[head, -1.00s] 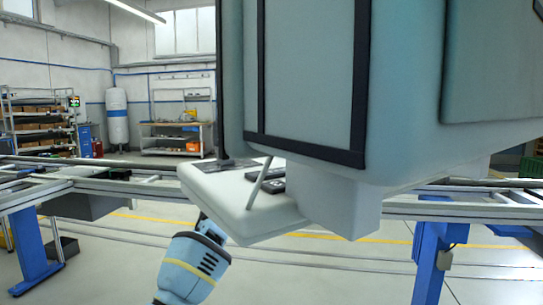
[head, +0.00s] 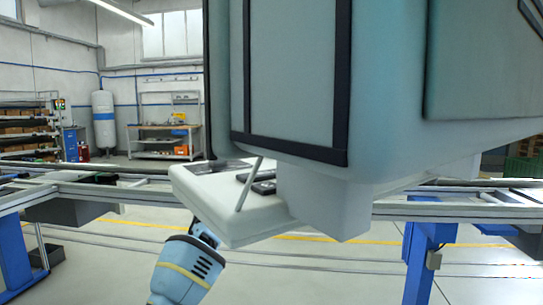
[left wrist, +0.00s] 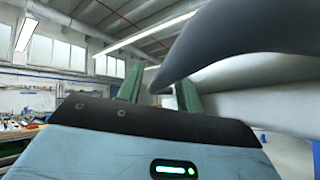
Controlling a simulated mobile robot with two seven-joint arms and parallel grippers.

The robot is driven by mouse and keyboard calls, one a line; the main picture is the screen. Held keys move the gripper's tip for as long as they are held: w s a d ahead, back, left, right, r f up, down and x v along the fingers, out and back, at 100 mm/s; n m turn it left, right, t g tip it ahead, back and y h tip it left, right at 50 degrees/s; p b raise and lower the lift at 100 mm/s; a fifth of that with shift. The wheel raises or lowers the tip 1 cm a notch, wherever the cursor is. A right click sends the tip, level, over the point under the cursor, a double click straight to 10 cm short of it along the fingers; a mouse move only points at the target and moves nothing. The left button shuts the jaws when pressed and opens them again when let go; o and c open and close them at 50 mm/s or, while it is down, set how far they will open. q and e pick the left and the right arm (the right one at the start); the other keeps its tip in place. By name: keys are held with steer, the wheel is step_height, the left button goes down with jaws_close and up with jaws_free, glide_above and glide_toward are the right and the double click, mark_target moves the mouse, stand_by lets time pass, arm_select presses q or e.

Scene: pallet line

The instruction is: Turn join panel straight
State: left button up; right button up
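I take the large grey-teal box with a dark-framed face (head: 295,75) to be the join panel; it fills the upper right of the head view, close to me and seen at an angle. A white shelf (head: 230,210) with dark items on it juts out below. My left arm comes up from the bottom, and its gripper is hidden by the shelf. In the left wrist view my left gripper (left wrist: 158,85) shows two green fingers standing apart. A dark curved part (left wrist: 205,45) reaches across the right finger, its tip near the gap. Contact cannot be told. My right gripper is not in view.
A metal conveyor frame (head: 70,195) runs across behind the panel, on blue legs (head: 424,255). A workbench (head: 165,140), a white tank (head: 104,120) and a loaded rack (head: 28,130) stand far back. Floor shows between the frame's legs.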

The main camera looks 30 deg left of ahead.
arm_select(q)
steer(key=shift+s, duration=0.1)
steer(key=shift+s+a+f, duration=0.2)
steer(key=shift+f, duration=0.1)
steer(key=b+v, duration=0.1)
steer(key=v, duration=0.6)
steer(key=shift+b, duration=0.3)
